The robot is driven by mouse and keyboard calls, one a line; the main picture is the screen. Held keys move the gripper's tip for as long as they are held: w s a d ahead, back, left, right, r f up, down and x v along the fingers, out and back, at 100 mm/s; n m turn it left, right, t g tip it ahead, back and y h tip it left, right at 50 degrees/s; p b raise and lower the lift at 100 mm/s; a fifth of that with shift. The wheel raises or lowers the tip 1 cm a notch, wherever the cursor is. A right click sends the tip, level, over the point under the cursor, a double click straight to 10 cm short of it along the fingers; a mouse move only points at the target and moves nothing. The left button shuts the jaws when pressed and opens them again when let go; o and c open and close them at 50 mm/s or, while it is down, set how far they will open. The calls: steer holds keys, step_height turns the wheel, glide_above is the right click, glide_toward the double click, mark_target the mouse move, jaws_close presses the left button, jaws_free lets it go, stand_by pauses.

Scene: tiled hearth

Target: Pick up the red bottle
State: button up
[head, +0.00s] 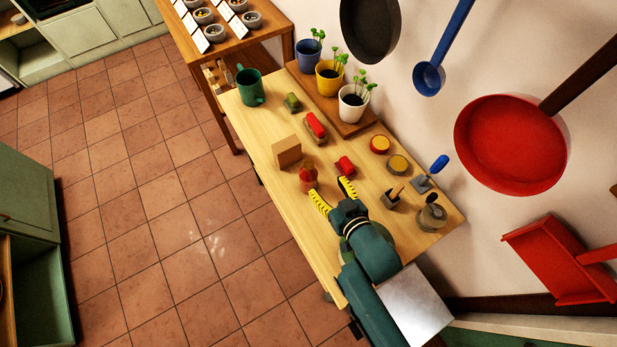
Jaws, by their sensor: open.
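The red bottle (308,180) stands upright on the light wooden table (292,235), near its left edge. My gripper (327,187) comes in from the lower right with its yellow-and-black fingers spread open. One fingertip is close to the bottle's lower side in the picture, and the other is to the bottle's right. The bottle appears at the mouth of the fingers, not clearly between them. I cannot tell whether a finger touches it. The gripper holds nothing.
A tan block (287,152) stands just behind the bottle, and a small red item (345,166) lies right of it. Pans hang on the wall.

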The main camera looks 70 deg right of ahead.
mark_target(311, 167)
steer(key=x, duration=0.5)
steer(key=shift+w+d+f, duration=0.15)
steer(key=shift+w+d, duration=0.05)
steer(key=shift+w, duration=0.05)
steer(key=x, duration=0.6)
steer(key=shift+w+a, duration=0.1)
steer(key=shift+w, duration=0.15)
jaws_close()
